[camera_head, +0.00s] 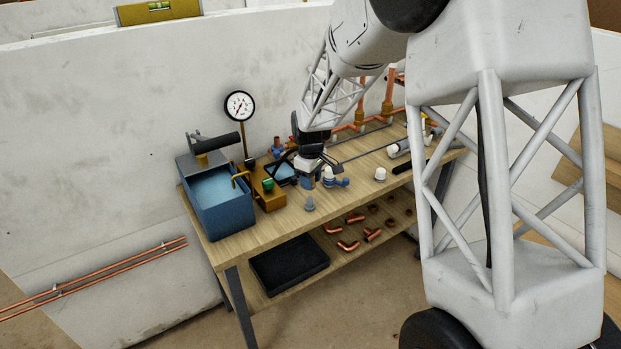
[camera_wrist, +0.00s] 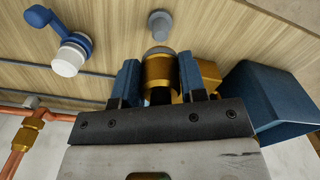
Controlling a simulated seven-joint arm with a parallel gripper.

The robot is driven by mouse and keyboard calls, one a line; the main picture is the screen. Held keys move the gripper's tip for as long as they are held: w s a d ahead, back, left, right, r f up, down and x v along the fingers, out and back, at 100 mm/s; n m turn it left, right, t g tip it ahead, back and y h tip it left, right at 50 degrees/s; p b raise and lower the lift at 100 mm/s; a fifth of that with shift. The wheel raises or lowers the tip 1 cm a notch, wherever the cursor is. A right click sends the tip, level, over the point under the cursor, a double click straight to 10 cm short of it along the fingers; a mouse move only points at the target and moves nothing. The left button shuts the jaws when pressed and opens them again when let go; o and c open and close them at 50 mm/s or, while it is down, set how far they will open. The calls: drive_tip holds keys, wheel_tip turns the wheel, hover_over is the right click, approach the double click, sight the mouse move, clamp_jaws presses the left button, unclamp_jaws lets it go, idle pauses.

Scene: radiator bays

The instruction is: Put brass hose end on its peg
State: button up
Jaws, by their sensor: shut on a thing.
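The brass hose end (camera_wrist: 158,70) is a ribbed brass cylinder between the blue fingers of my gripper (camera_wrist: 157,78) in the wrist view. My gripper is shut on it. In the head view my gripper (camera_head: 308,180) is low over the workbench, and its fingers and the arm hide most of the hose end. A short grey stub (camera_head: 309,204), which looks like the peg, stands on the bench just in front of the gripper. It also shows in the wrist view (camera_wrist: 160,22), beyond the hose end. The hose end appears apart from it.
A blue water tank (camera_head: 225,212) and a brass-coloured block (camera_head: 268,199) stand left of the gripper. A white-capped blue valve (camera_head: 330,179) is close on the right, with a white cap (camera_head: 380,174) farther right. Copper fittings and a black tray (camera_head: 290,268) lie on the lower shelf.

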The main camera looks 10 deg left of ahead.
sight(311, 198)
drive_tip(key=shift+f, duration=2.8)
drive_tip(key=shift+f, duration=1.05)
drive_tip(key=o, duration=0.8)
drive_tip(key=shift+o, duration=0.2)
drive_tip(key=shift+r, duration=3.9)
